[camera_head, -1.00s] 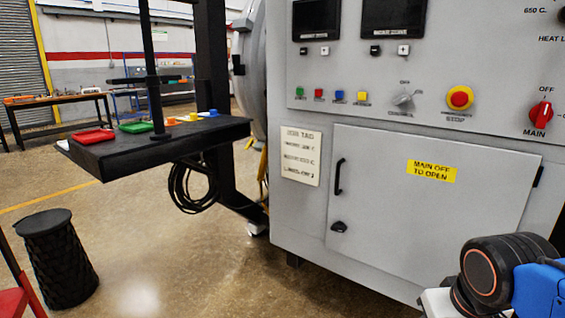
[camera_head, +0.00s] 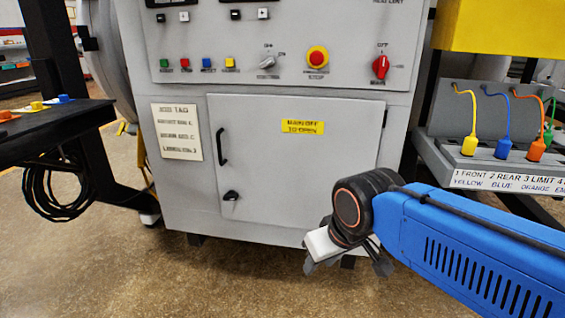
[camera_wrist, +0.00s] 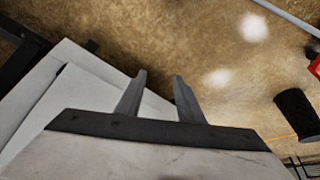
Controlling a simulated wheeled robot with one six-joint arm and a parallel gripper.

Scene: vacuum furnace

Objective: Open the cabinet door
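The grey cabinet door (camera_head: 290,165) is shut on the front of the furnace control cabinet. It has a black vertical handle (camera_head: 221,147) at its left edge, a black latch knob (camera_head: 231,196) below that, and a yellow "MAIN OFF TO OPEN" label (camera_head: 302,127). The red MAIN switch (camera_head: 380,67) is on the panel above. My gripper hangs below and right of the door in the head view, away from the handle. In the wrist view my gripper (camera_wrist: 154,88) has its two fingers apart with nothing between them. A pale cabinet surface (camera_wrist: 75,95) shows at left.
A black table (camera_head: 60,125) with hanging cables stands at left. A yellow box and a rack with coloured plugs (camera_head: 503,148) stand at right. Floor (camera_head: 90,270) in front of the cabinet is clear. A black bin (camera_wrist: 297,112) shows in the wrist view.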

